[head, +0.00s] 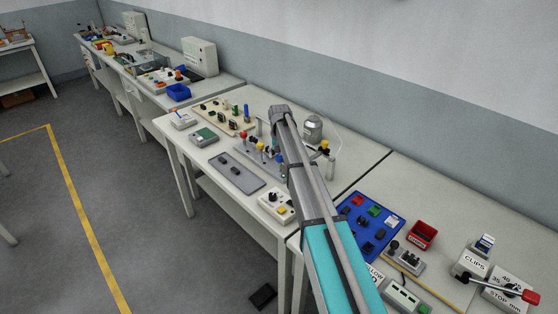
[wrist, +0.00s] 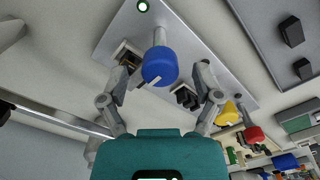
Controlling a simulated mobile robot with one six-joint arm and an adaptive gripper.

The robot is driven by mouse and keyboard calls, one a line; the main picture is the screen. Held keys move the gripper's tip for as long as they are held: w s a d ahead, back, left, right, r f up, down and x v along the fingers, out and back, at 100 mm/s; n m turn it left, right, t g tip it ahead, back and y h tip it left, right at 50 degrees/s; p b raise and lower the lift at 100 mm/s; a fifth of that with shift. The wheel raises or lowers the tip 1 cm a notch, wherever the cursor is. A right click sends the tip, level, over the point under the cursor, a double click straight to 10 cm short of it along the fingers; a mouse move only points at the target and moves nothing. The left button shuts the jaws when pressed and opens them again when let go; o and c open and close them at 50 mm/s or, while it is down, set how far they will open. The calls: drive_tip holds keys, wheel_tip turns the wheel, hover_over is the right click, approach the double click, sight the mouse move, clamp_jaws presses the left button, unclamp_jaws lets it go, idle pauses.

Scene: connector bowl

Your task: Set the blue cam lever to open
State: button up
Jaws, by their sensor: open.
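The blue cam lever shows in the wrist view as a blue cylindrical knob (wrist: 158,66) with a white mark, on a pale rod rising from a grey plate (wrist: 190,35). My gripper (wrist: 168,66) is open, with one finger on each side of the blue knob in this picture. I see a gap on both sides; whether the knob lies at fingertip depth I cannot tell.
A yellow knob (wrist: 229,114) and a red knob (wrist: 254,134) stand close to the right finger; the red knob (head: 243,135) also shows in the head view. A dark grey plate (head: 240,172) lies in front. A blue tray (head: 369,222) sits right of my arm.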

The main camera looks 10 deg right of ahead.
drive_tip(key=shift+f, duration=0.35)
clamp_jaws()
idle(0.4)
